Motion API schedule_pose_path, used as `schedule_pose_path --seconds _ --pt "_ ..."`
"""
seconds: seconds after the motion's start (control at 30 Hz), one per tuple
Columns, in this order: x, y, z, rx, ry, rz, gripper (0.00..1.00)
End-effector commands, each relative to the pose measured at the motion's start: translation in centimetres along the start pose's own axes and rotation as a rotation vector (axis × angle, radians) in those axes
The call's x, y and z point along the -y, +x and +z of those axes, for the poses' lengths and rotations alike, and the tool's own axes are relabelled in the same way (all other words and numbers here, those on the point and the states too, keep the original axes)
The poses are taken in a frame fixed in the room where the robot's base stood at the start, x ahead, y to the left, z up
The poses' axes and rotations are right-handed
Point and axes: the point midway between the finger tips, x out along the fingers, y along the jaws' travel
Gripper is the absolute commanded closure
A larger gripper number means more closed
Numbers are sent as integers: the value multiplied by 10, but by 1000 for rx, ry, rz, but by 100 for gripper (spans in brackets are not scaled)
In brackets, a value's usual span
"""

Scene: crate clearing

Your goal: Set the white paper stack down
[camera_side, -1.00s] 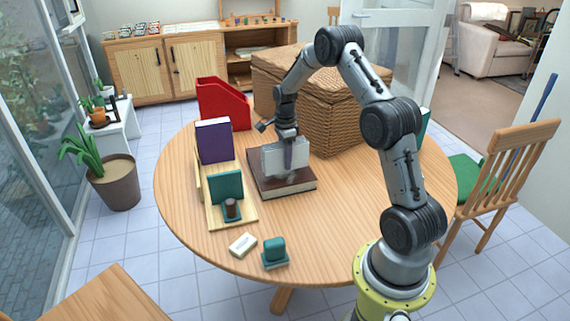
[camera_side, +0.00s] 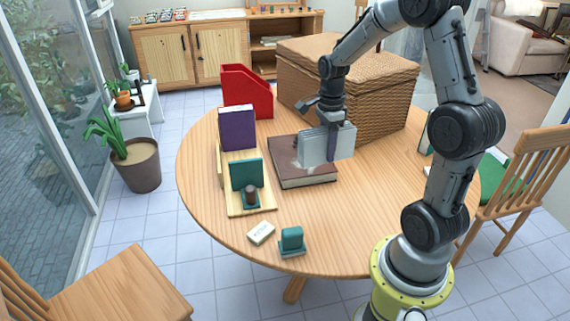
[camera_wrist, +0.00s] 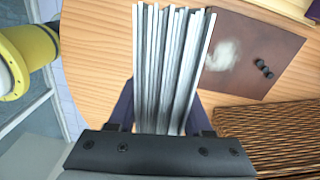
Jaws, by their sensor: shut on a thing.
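The white paper stack (camera_side: 312,147) stands upright in my gripper (camera_side: 332,143), which is shut on it. In the side view it is in front of the right part of a brown flat book-like box (camera_side: 305,180) and reaches past its right edge. In the wrist view the sheets (camera_wrist: 172,60) stand between my two fingers (camera_wrist: 165,112), edges toward the camera. There the wooden table (camera_wrist: 95,50) is behind them and the brown box (camera_wrist: 265,75) is at their right. I cannot tell how far the stack's bottom is above the surface.
A wooden holder (camera_side: 263,203) with a purple book (camera_side: 238,130) and a teal block (camera_side: 246,173) stands left. A red file box (camera_side: 247,92) and wicker chest (camera_side: 378,100) stand behind. A white block (camera_side: 261,233) and teal stamp-like object (camera_side: 292,239) lie in front.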

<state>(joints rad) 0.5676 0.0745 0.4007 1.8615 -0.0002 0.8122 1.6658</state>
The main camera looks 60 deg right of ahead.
Motion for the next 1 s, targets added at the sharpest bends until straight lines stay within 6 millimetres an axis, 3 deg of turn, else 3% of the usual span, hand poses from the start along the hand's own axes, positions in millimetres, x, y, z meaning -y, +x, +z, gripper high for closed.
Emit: schedule_pose_path --seconds 0.17,0.3,0.5,0.73,1.0 --pt "-1 13 60 -5 -189 23 100" --pt "-3 23 118 -7 -563 30 100" --pt "-9 33 175 -5 -1069 28 100" --pt "-15 39 219 -4 -1588 18 100" --pt "-8 37 233 -10 -2037 -6 100"
